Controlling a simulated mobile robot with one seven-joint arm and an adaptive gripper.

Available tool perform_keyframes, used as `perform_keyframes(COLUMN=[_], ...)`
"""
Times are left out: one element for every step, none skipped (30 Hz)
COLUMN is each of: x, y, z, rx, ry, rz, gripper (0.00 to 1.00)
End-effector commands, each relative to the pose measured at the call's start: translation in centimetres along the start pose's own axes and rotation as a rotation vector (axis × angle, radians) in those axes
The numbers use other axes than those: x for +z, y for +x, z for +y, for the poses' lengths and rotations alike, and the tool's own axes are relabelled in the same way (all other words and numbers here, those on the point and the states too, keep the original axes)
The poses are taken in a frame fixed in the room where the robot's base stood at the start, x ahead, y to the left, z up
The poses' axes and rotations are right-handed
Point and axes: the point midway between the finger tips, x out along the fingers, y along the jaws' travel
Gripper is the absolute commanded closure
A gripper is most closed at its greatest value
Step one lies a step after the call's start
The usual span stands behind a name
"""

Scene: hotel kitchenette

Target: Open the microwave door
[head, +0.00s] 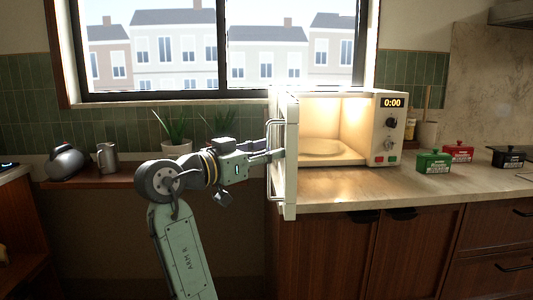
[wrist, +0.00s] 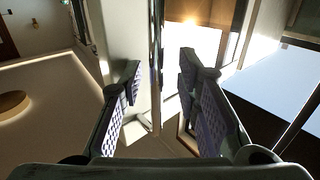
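My gripper (head: 276,154) is at the outer left face of the door, by the handle (head: 269,135). In the wrist view, my gripper (wrist: 160,64) has its fingers spread apart, with the door edge (wrist: 126,45) near the left finger. I cannot tell whether a finger touches the door.
A kettle (head: 66,163), a metal jug (head: 107,158) and potted plants (head: 175,132) stand on the wooden ledge at left. The counter before the microwave (head: 345,188) is clear.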

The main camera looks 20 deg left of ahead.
Motion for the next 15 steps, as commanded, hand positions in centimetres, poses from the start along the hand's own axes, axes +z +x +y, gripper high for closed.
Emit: perform_keyframes(x=[0.0,0.0,0.0,0.0,0.0,-0.1,-0.1,-0.1,-0.1,-0.1,-0.1,-0.1,-0.1,-0.1,-0.1], y=[0.0,0.0,0.0,-0.1,-0.1,-0.4,-0.6,-1.0,-1.6,-2.0,-2.6,-3.4,-4.1,-4.8,-5.7], z=[0.0,0.0,0.0,0.0,0.0,0.0,0.0,-0.1,-0.1,-0.1,-0.1,-0.1,-0.1,-0.1,-0.1], rx=[0.000,0.000,0.000,0.000,0.000,-0.001,-0.002,-0.002,-0.002,-0.003,-0.003,-0.004,-0.004,-0.005,-0.004], ry=[0.000,0.000,0.000,0.000,0.000,0.000,0.000,0.000,0.001,0.001,0.001,0.001,0.001,0.001,0.002], rz=[0.000,0.000,0.000,0.001,0.001,0.001,0.002,0.002,0.002,0.002,0.002,0.002,0.002,0.002,0.002], gripper=[0.70,0.70,0.70,0.70,0.70,0.70,0.70,0.70,0.70,0.70,0.70,0.70,0.70,0.70,0.70])
